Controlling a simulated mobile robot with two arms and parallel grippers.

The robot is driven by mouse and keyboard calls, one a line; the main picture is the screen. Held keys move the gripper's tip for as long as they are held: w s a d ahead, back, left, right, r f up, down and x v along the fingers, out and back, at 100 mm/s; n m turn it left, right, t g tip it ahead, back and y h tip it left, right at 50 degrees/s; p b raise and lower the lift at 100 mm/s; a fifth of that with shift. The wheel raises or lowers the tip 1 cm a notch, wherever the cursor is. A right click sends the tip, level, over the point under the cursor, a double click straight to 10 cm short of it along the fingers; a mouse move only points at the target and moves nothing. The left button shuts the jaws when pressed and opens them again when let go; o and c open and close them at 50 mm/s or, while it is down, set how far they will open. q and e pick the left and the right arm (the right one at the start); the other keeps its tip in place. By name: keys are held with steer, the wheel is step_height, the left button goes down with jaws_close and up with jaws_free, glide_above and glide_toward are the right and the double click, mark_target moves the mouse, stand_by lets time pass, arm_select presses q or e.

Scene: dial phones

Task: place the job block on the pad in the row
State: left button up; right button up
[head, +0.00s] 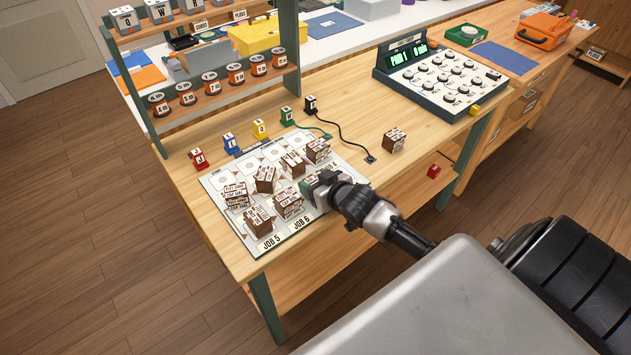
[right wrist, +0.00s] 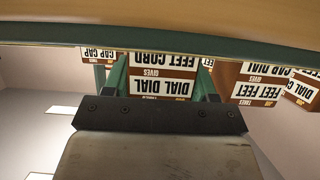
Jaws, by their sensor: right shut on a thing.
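My right gripper (head: 316,186) is shut on a brown job block with white labels reading FEET CORD and DIAL DIAL. The held block (right wrist: 160,75) shows between the two green fingers in the right wrist view; in the head view the gripper mostly hides it. The gripper is low over the right side of a white mat (head: 232,220) printed with pads and the words JOB 5 and JOB 6. Several other job blocks stand on the mat, among them one (head: 258,220) near its front edge and one (head: 316,150) near its back. My left gripper is not in view.
One more block (head: 394,140) stands apart on the wooden table, right of the mat. Small coloured jacks, including a yellow one (head: 260,129), line the mat's back. A dial console (head: 438,80) stands at the back right. A shelf of spools (head: 210,83) rises at the back left.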

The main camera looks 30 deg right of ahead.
steer(key=o, duration=0.9)
steer(key=shift+f, duration=0.1)
steer(key=shift+o, duration=0.2)
